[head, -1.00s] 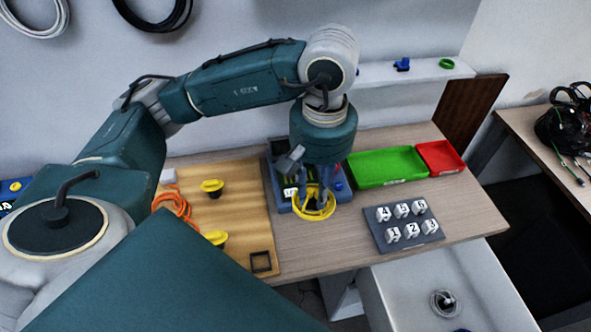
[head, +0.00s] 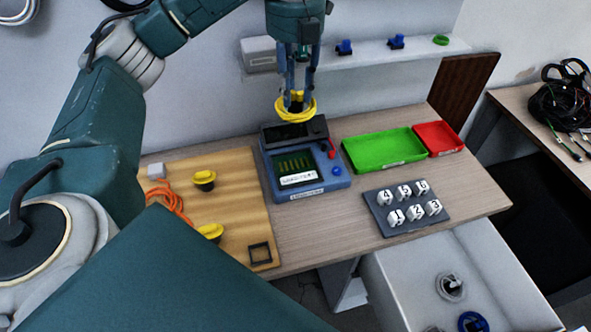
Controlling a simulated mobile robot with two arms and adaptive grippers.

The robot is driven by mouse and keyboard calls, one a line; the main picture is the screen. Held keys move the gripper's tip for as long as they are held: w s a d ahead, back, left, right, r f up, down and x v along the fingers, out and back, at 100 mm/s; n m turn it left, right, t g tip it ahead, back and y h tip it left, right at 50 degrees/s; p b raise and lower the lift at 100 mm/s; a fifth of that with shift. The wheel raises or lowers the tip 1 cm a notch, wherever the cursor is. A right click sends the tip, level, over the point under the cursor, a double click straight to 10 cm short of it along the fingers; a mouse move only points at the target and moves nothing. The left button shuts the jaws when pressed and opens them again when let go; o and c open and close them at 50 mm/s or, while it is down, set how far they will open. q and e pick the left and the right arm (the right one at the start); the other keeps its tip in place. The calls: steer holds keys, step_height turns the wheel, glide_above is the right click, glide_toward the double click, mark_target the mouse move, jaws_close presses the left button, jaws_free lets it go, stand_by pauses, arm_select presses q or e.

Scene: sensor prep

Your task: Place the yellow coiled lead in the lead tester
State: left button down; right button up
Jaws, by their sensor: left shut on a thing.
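The yellow coiled lead (head: 298,118) hangs in the air in my left gripper (head: 296,98), whose fingers are shut on it. The lead tester (head: 339,183) is a blue box on the table, with a dark recessed bay in front and a raised dark panel (head: 294,133) at its back. The coil shows just above that back panel, behind the bay. The bay is in plain view, with a white label and small gold-coloured strips in it. My right gripper is not in view.
A green tray (head: 385,166) and a red tray (head: 441,150) stand right of the tester. A dark block with numbered white cubes (head: 394,230) lies in front of them. A wooden board (head: 237,227) with an orange cable (head: 171,199) and yellow-topped knobs lies left. A wall shelf (head: 372,55) is behind.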

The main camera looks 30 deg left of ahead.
mark_target(295, 113)
arm_select(q)
steer(key=shift+f+n, duration=0.25)
steer(key=shift+n, duration=0.05)
step_height(295, 113, down, 6)
steer(key=shift+r+b, duration=0.1)
steer(key=shift+b, duration=0.55)
step_height(295, 113, down, 13)
steer(key=p, duration=0.3)
steer(key=shift+a+p, duration=0.1)
steer(key=shift+p, duration=0.2)
steer(key=shift+f, duration=0.3)
steer(key=c, duration=1.8)
jaws_free()
steer(key=shift+f, duration=0.15)
steer(key=o, duration=0.4)
